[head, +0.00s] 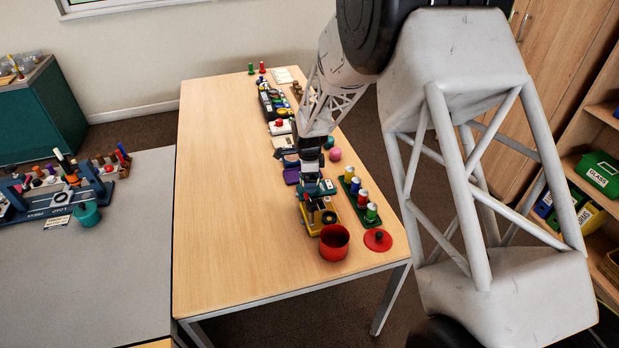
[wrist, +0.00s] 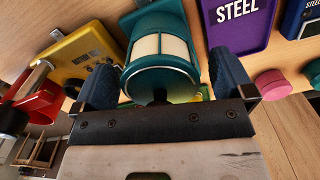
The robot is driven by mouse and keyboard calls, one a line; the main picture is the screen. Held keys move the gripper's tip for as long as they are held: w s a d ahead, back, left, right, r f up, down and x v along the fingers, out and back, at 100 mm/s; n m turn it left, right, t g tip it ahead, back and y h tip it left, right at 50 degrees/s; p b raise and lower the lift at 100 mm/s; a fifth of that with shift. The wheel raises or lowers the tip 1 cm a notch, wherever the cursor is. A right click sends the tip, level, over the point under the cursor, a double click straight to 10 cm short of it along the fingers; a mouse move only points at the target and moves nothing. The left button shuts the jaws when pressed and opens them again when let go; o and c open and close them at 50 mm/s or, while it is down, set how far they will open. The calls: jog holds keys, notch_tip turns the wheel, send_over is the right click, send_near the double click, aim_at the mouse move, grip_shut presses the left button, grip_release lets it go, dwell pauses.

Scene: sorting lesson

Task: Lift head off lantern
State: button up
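The lantern (wrist: 161,45) is teal with pale window panels and appears between my gripper's fingers in the wrist view. Its rounded teal head (wrist: 160,78) faces my gripper, with a dark knob close to the palm. My gripper (wrist: 164,82) has its two dark blue fingers spread, one on each side of the head. A narrow gap shows at the right finger; contact at the left finger is unclear. In the head view my gripper (head: 311,155) is low over the table, and the small lantern (head: 310,170) is partly hidden below it.
A yellow box (wrist: 82,58) and a purple tray marked STEEL (wrist: 236,24) stand close on either side. In the head view, a red pot (head: 334,243), its red lid (head: 378,241) and a tray of coloured cylinders lie nearer the front. The table's left half (head: 222,190) is clear.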

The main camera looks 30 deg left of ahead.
jog(key=c, duration=1)
jog(key=shift+o, duration=0.2)
jog(key=shift+r, duration=0.15)
notch_tip(320, 180, up, 10)
jog(key=shift+f, duration=0.1)
